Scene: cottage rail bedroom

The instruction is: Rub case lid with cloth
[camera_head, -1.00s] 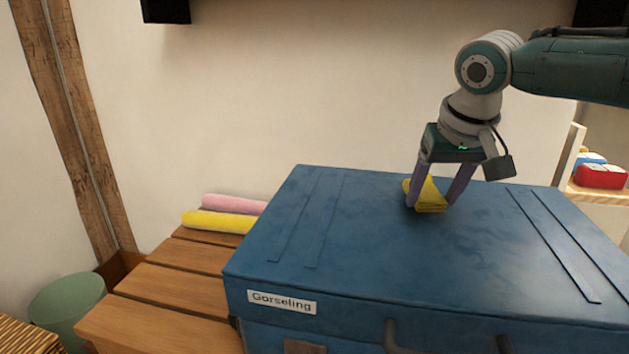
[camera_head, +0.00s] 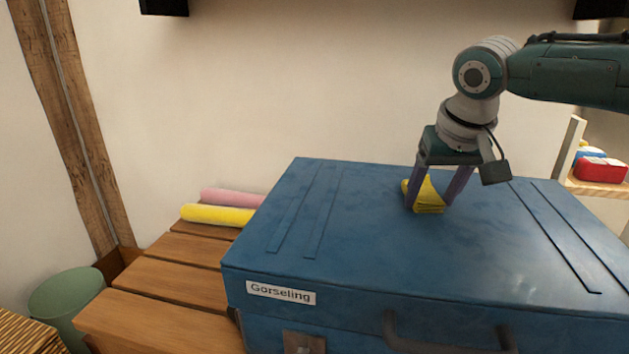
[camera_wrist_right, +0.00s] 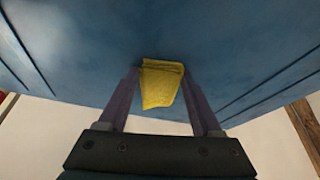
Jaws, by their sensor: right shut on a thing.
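A large blue case (camera_head: 300,270) labelled "Gorseling" lies closed, with its broad lid (camera_head: 370,235) facing up. Its lid has dark strips near both ends and some cloudy marks. My right gripper (camera_head: 430,208) points down at the lid's back middle, shut on a folded yellow cloth (camera_head: 428,196). The cloth appears to touch the lid. In the right wrist view the yellow cloth (camera_wrist_right: 161,85) sits between the fingertips against the blue lid (camera_wrist_right: 80,55). My left gripper is not in view.
The case rests on a slatted wooden bench (camera_head: 165,290). A yellow roll (camera_head: 218,215) and a pink roll (camera_head: 232,198) lie left of the case. A green bin (camera_head: 68,305) stands at lower left. A shelf with a red item (camera_head: 600,170) is at right. The wall is close behind.

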